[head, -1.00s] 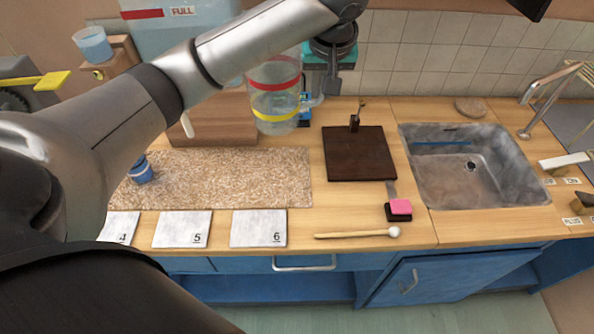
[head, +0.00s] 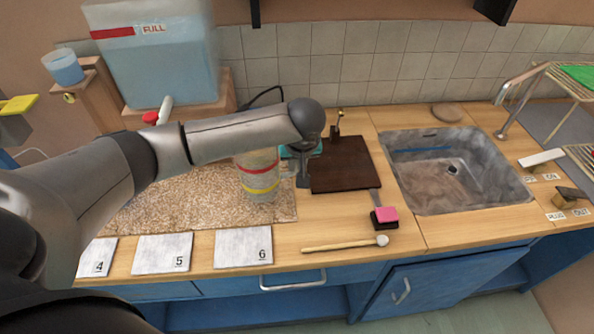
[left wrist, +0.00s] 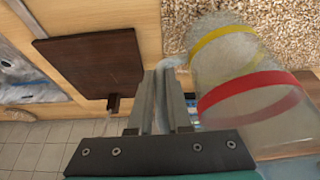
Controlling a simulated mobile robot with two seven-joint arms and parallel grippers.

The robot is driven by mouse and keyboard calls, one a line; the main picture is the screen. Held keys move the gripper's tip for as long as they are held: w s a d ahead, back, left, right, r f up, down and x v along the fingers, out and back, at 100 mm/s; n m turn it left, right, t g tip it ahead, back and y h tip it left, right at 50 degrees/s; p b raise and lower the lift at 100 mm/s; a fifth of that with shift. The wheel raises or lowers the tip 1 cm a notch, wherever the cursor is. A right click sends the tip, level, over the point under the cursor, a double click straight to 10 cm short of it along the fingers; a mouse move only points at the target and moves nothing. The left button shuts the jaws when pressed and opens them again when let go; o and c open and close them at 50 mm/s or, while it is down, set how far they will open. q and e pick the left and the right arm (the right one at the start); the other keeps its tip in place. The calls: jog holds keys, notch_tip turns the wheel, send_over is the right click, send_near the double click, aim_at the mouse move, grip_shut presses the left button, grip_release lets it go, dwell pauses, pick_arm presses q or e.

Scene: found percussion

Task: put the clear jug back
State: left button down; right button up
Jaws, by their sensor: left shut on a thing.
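The clear jug (head: 259,177) has a red band above a yellow band and looks upright in the head view. It is over the right end of the speckled mat (head: 215,210). I cannot tell whether its base touches the mat. My left gripper (head: 301,178) is at the jug's right side, shut on its handle. In the left wrist view the fingers (left wrist: 163,100) close on the handle beside the jug (left wrist: 245,85). My forearm hides part of the mat and the jug's upper rim. My right gripper is not in view.
A dark board (head: 340,166) lies right of the jug, with a pink block (head: 385,214) and a mallet (head: 340,245) in front. Cards numbered 4, 5 (head: 162,253) and 6 line the front edge. A sink (head: 450,180) is right; a large water tank (head: 155,60) stands back left.

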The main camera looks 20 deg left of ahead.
pick_arm(q)
jog(key=shift+f, duration=1.15)
jog(key=c, duration=0.9)
grip_release()
jog(key=shift+f, duration=0.15)
jog(key=shift+o, duration=0.2)
jog(key=shift+r, duration=0.2)
jog(key=p+v, duration=0.2)
jog(key=v, duration=1)
